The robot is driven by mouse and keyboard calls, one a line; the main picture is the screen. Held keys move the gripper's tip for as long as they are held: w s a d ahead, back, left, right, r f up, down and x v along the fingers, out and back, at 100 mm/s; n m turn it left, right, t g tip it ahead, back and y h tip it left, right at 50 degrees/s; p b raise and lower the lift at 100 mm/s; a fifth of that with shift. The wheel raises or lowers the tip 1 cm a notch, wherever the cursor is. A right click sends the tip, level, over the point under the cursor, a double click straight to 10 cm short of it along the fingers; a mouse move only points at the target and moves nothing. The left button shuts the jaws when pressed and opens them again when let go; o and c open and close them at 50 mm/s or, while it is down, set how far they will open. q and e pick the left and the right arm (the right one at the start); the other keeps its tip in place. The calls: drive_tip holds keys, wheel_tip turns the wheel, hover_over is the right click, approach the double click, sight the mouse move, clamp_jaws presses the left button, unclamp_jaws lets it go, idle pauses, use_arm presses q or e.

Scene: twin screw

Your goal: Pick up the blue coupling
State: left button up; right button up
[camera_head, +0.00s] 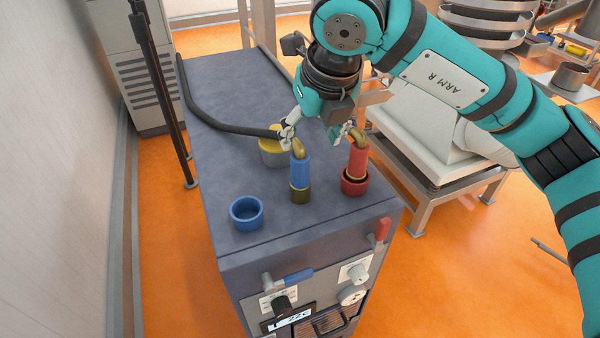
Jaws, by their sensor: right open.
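The blue coupling (300,168) stands upright on the grey cabinet top, with a brass elbow at its upper end and a dark brass ring at its base. My right gripper (314,134) points down from above, its fingers spread apart and empty. One fingertip shows just left of the blue coupling's elbow, and the other near the red coupling's elbow. From this view I cannot tell whether either finger touches anything. My left gripper is not in view.
A red coupling (357,163) stands in a red cup (354,187) to the right. An empty blue cup (246,214) sits at front left. The cabinet top (215,165) is clear at left.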

sight(300, 167)
drive_tip(key=p+x, duration=0.2)
drive_tip(key=x, duration=0.6)
drive_tip(key=shift+w, duration=0.15)
drive_tip(key=p+x, duration=0.3)
drive_tip(key=x, duration=0.1)
drive_tip(key=shift+w+d, duration=0.1)
drive_tip(key=shift+w, duration=0.1)
drive_tip(key=shift+w+f, duration=0.25)
drive_tip(key=shift+f, duration=0.35)
drive_tip(key=shift+r, duration=0.1)
clamp_jaws()
